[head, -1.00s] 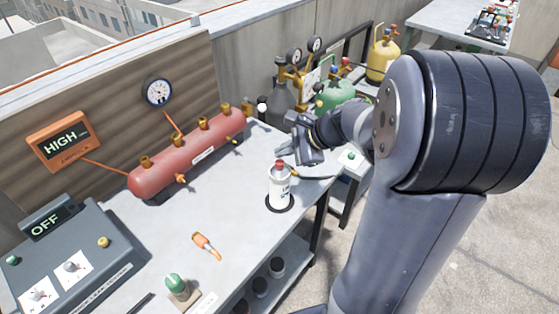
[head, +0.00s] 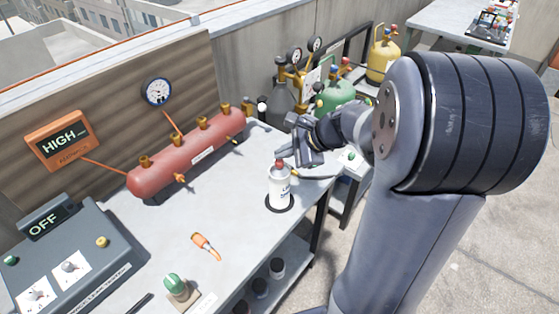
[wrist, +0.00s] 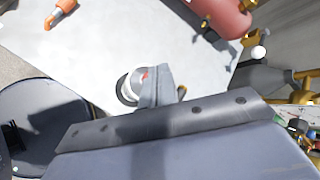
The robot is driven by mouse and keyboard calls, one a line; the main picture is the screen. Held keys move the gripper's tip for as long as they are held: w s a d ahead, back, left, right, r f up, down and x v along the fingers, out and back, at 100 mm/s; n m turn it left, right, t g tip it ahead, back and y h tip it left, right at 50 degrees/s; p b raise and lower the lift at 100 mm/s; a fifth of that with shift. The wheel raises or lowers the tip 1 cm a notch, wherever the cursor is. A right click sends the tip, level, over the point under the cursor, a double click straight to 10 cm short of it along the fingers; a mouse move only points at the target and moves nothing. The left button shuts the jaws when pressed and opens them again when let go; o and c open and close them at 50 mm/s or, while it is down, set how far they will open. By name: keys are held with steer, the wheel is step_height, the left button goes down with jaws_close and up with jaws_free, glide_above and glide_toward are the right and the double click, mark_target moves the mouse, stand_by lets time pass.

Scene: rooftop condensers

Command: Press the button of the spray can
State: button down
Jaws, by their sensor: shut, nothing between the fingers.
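The spray can (head: 279,190) is white with a red button (head: 280,163) on top and stands upright on a dark round mat (head: 279,206) near the bench's front edge. My gripper (head: 282,153) is shut and empty, with its fingertips right above the red button. I cannot tell whether they touch it. In the wrist view the shut fingers (wrist: 157,85) cover much of the can (wrist: 131,87), and only a bit of red (wrist: 145,75) shows beside them.
A red horizontal tank (head: 185,158) with brass valves lies on the bench behind. A grey control box (head: 65,265) reading OFF and an orange display (head: 60,141) reading HIGH stand left. An orange-handled tool (head: 205,245) lies on the bench. Gas cylinders (head: 335,92) stand beyond.

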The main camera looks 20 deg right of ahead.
steer(key=shift+f+b, duration=0.45)
steer(key=shift+f, duration=0.05)
stand_by(0.5)
steer(key=shift+r, duration=0.1)
steer(key=shift+r+p, duration=0.8)
steer(key=shift+r, duration=0.05)
step_height(320, 180, up, 5)
steer(key=p, duration=0.4)
stand_by(0.6)
steer(key=shift+d, duration=0.1)
